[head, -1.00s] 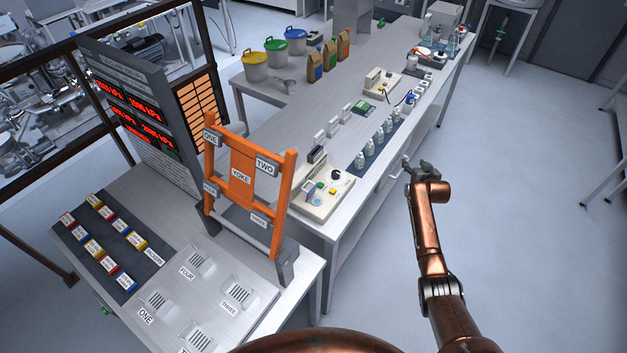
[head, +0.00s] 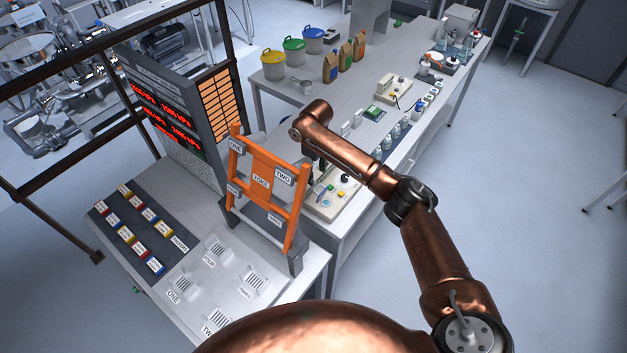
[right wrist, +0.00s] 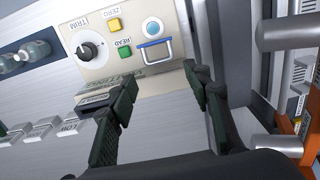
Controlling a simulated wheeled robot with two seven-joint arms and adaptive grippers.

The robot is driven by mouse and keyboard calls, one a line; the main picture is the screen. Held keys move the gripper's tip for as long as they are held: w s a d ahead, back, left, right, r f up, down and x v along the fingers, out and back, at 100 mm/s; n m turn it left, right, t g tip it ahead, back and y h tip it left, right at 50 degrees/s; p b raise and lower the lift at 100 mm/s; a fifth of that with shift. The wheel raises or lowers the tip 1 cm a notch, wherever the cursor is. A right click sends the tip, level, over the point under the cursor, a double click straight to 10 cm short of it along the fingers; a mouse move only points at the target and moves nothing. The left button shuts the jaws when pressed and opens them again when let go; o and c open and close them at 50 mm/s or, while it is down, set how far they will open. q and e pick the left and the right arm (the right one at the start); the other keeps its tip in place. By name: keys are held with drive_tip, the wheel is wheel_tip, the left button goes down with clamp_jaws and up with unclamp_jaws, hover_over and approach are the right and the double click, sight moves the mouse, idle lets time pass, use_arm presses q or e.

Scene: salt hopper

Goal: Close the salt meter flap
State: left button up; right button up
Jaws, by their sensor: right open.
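The salt meter (head: 347,190) is a beige box on the long bench, behind the orange frame. In the right wrist view the meter (right wrist: 95,62) shows a black TRIM knob (right wrist: 88,49), a yellow ZERO button (right wrist: 113,24) and a green READ button (right wrist: 125,52). Its round pale-blue well (right wrist: 153,27) is uncovered, and the blue-edged flap (right wrist: 155,51) shows beside it; its exact tilt is unclear. My right gripper (right wrist: 157,85) is open and empty, its fingers apart near the meter's edge. In the head view this gripper (head: 316,172) is partly hidden by my arm.
The orange yoke frame (head: 265,185) stands close left of the meter. Small bottles (head: 390,140) stand along the bench beyond it. Buckets (head: 273,66) and bags (head: 345,60) stand at the back. The floor to the right is clear.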

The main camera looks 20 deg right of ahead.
sight(317, 186)
wheel_tip(317, 186, down, 5)
drive_tip(key=shift+f, duration=0.1)
drive_tip(key=shift+f+p, duration=0.3)
drive_tip(key=shift+f, duration=0.15)
